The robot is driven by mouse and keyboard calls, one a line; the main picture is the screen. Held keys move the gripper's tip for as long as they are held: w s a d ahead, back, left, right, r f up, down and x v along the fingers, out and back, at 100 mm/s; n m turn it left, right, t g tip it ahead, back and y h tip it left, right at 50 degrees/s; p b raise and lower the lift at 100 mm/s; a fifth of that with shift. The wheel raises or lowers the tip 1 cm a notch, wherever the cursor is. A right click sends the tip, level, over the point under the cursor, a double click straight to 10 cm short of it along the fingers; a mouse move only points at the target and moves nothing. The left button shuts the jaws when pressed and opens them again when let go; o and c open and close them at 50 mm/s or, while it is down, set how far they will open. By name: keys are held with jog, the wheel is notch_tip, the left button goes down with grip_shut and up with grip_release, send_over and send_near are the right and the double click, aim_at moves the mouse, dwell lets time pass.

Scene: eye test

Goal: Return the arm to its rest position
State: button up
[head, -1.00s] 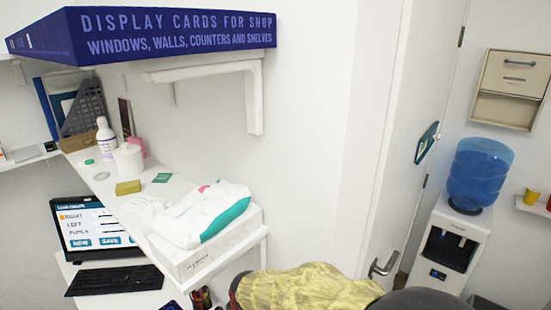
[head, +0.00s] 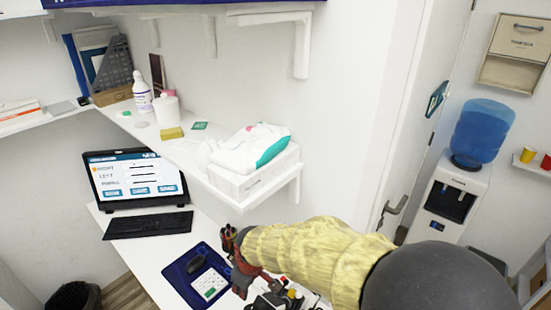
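My arm (head: 310,250), in a yellow knitted-looking cover, reaches from the lower right toward the desk in the head view. A large dark rounded part of me (head: 440,278) fills the lower right. At the arm's far end is a red and dark part that seems to be my gripper (head: 243,272), low over the right part of the desk. Its fingers are not clear, so I cannot tell whether it is open or holds anything.
The white desk (head: 150,262) carries a laptop (head: 135,180), a keyboard (head: 148,224) and a blue mat (head: 183,268) with a mouse and calculator. A shelf with a white box (head: 255,184) overhangs it. A door (head: 400,160) and water cooler (head: 462,180) stand right.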

jog(key=s+d+r+m+t, duration=0.1)
jog(key=s+d+r+m, duration=0.3)
jog(key=d+r, duration=0.65)
jog(key=s+d+r+m+t, duration=0.1)
jog(key=s+d+r+m, duration=0.25)
jog(key=d+r, duration=0.65)
jog(key=s+d+r+m+t+h, duration=0.15)
jog(key=s+d+m, duration=0.25)
jog(key=s+d, duration=0.55)
notch_tip(320, 180, down, 10)
jog(key=a+b, duration=0.1)
jog(key=b, duration=0.9)
jog(key=shift+s+a+r, duration=0.15)
jog(key=shift+s+a, duration=0.25)
jog(key=shift+s, duration=0.05)
